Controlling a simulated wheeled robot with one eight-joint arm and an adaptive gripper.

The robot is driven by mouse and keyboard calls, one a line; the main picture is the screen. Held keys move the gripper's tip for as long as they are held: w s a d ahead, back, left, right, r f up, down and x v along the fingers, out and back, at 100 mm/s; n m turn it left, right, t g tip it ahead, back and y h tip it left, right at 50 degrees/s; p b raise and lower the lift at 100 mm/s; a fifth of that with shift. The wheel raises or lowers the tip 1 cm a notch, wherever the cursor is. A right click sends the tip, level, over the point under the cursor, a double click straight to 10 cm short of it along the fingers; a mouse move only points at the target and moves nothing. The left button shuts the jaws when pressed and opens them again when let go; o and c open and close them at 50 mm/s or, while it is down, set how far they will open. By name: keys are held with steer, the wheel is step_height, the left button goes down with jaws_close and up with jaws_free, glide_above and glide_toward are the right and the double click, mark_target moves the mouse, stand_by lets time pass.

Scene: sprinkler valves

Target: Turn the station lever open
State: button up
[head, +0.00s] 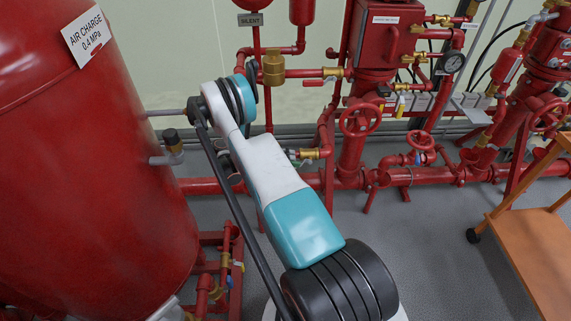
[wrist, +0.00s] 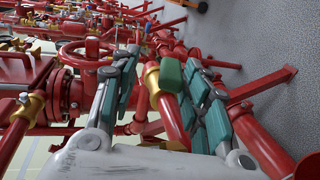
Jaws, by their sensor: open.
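In the wrist view my gripper (wrist: 162,55) is open, with one grey and teal finger on each side of a valve on a red pipe. The valve has a brass body (wrist: 151,80), and a green piece (wrist: 171,75), apparently its lever, lies between the fingers, close to the right one. I cannot tell whether the finger touches it. In the head view my arm hides most of the gripper. A brass valve (head: 308,154) on a red pipe shows just right of my arm, with small green and pale parts beside it.
A large red tank (head: 85,170) stands on the left. Red pipes and handwheels (head: 360,118) fill the back. A brass valve with a red handle (head: 318,82) sits above. An orange-brown cart (head: 535,235) stands at the right. Grey floor (head: 430,260) is clear in between.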

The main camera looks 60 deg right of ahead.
step_height(320, 180, up, 8)
steer(key=shift+r, duration=0.1)
stand_by(0.4)
